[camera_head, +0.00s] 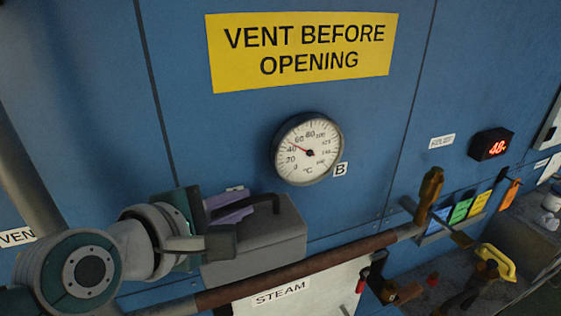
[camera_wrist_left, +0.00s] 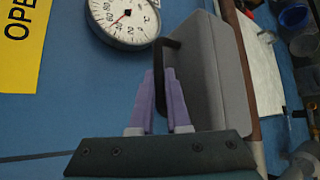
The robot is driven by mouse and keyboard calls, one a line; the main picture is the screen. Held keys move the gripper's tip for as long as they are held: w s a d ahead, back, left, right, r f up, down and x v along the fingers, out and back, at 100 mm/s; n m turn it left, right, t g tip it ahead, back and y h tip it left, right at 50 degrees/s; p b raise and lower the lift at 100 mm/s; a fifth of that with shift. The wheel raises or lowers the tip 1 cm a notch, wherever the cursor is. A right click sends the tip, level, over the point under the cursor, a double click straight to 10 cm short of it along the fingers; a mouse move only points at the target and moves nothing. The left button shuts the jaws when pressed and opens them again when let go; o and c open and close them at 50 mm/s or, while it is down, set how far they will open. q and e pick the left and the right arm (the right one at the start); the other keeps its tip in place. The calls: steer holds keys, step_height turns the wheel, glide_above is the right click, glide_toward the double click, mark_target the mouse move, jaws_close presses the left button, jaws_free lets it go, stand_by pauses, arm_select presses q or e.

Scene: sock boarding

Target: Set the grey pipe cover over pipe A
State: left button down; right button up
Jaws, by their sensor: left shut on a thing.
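The grey pipe cover (camera_head: 272,238) is a boxy shell with a dark bar handle, in front of the blue panel. It also shows in the wrist view (camera_wrist_left: 212,75). My left gripper (camera_head: 240,203) has purple fingers shut on the handle; the fingers also show in the wrist view (camera_wrist_left: 160,95). A rusty brown pipe (camera_head: 330,264) runs along the cover's lower edge and shows beyond the cover in the wrist view. No letter A is readable, so I cannot tell whether this is pipe A, or whether the cover touches it. My right gripper is not in view.
A dial gauge (camera_head: 307,149) marked B sits above the cover. A brown-handled lever (camera_head: 430,192) stands at the pipe's right end. A red-and-black valve (camera_head: 374,272) sits below the pipe. A yellow handle (camera_head: 497,263) and clutter lie at lower right.

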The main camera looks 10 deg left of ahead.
mark_target(240, 233)
arm_select(q)
steer(key=shift+r, duration=0.15)
step_height(240, 233, down, 6)
steer(key=b, duration=0.5)
steer(key=shift+p, duration=0.45)
stand_by(1.3)
steer(key=shift+f+b, duration=3.2)
steer(key=shift+f, duration=0.3)
steer(key=c, duration=0.9)
jaws_free()
steer(key=shift+o, duration=0.4)
steer(key=shift+f, duration=0.1)
steer(key=shift+s, duration=0.1)
